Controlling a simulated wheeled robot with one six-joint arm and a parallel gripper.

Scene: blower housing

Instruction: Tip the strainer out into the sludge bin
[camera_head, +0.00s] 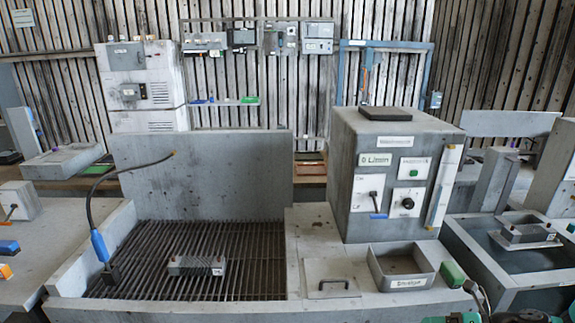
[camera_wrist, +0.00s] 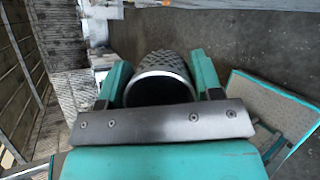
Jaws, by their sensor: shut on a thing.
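The strainer (camera_wrist: 165,66), a round grey mesh cup with a dark open mouth, sits between the two teal fingers of my gripper (camera_wrist: 160,76) in the wrist view. The gripper is shut on it. The strainer's mouth faces the wrist camera, and its far end and contents are hidden. The head view does not show the strainer; only teal parts of mine appear at its bottom edge. I cannot make out a sludge bin for certain in either view.
In the head view, an open tray (camera_head: 428,282) with a label looks empty beside a handled lid (camera_head: 325,270). A grey control box (camera_head: 345,190) stands behind. A slatted grate (camera_head: 245,250) holds a small block (camera_head: 196,265). The wrist view shows a pale teal-edged panel (camera_wrist: 275,105).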

